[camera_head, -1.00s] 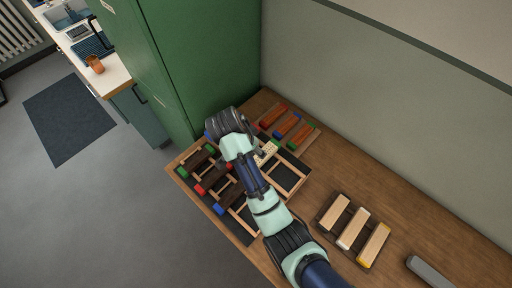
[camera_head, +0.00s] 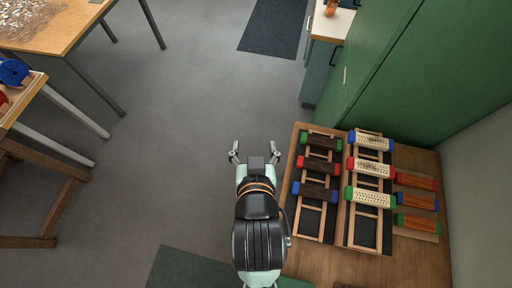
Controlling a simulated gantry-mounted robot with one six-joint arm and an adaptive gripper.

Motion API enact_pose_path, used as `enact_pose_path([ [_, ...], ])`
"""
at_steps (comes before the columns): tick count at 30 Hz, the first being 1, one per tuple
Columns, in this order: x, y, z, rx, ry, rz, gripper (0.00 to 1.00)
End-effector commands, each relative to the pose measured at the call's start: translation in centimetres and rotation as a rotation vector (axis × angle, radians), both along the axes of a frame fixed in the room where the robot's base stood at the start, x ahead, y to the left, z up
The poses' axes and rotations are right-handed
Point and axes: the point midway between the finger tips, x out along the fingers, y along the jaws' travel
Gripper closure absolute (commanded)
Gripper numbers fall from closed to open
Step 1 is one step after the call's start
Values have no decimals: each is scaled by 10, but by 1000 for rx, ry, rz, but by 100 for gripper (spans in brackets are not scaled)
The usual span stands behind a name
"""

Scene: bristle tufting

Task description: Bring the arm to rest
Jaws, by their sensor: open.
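My gripper (camera_head: 256,152) is open and empty, its two fingers spread apart. It is over the grey floor, left of the workbench (camera_head: 415,258), and touches nothing. My arm runs down from it to the bottom of the picture. On the bench, dark bristle pieces with green, red and blue ends (camera_head: 318,167) lie across a left wooden rack (camera_head: 309,219). Pale perforated blocks with blue, red and green ends (camera_head: 371,168) lie across a right rack (camera_head: 366,227). Some holes in the upper two blocks look dark.
Brown blocks with red, blue and green ends (camera_head: 416,203) lie on a board at the bench's right. A green cabinet (camera_head: 425,80) stands behind the bench. A table with scattered bits (camera_head: 50,22) is at upper left, and a wooden stool (camera_head: 35,190) at left. The middle floor is clear.

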Motion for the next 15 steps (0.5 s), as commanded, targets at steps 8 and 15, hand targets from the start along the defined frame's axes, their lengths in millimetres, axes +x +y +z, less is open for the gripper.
enact_pose_path([
  [8, -10, 20, 15, -47, -54, 83, 28],
  [15, -9, 19, 40, -46, -53, 79, 28],
])
